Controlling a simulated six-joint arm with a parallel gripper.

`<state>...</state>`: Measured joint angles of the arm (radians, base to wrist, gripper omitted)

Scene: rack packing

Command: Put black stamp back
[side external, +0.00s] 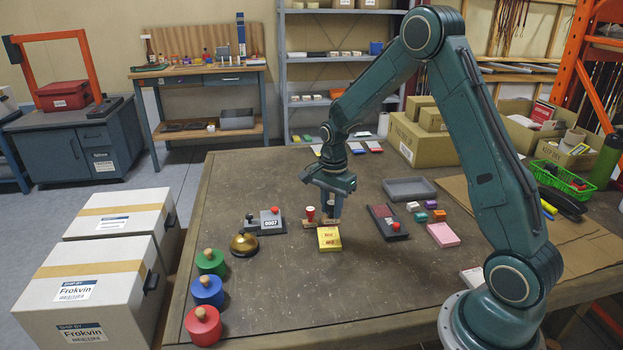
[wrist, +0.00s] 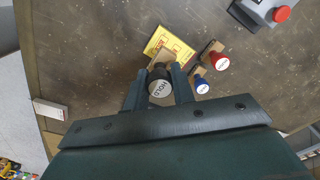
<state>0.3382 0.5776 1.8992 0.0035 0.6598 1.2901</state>
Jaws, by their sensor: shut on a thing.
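The black stamp (wrist: 159,88), with a round top marked HOLD and a wooden block, is gripped between the two fingers of my gripper (wrist: 159,92). In the side external view my gripper (side external: 332,208) points down at the table, just behind the yellow pad (side external: 329,239) with red print. The pad also shows beyond the stamp in the wrist view (wrist: 168,44). I cannot tell whether the stamp touches it. A red stamp (wrist: 216,61) and a blue stamp (wrist: 201,85) stand to the right in the wrist view; the red one also shows in the side view (side external: 311,214).
A grey device marked 0007 (side external: 268,222) and a brass bell (side external: 243,244) stand to the left. A dark case with a red knob (side external: 388,222), small coloured blocks (side external: 421,216) and a pink pad (side external: 443,235) lie to the right. The front middle of the table is clear.

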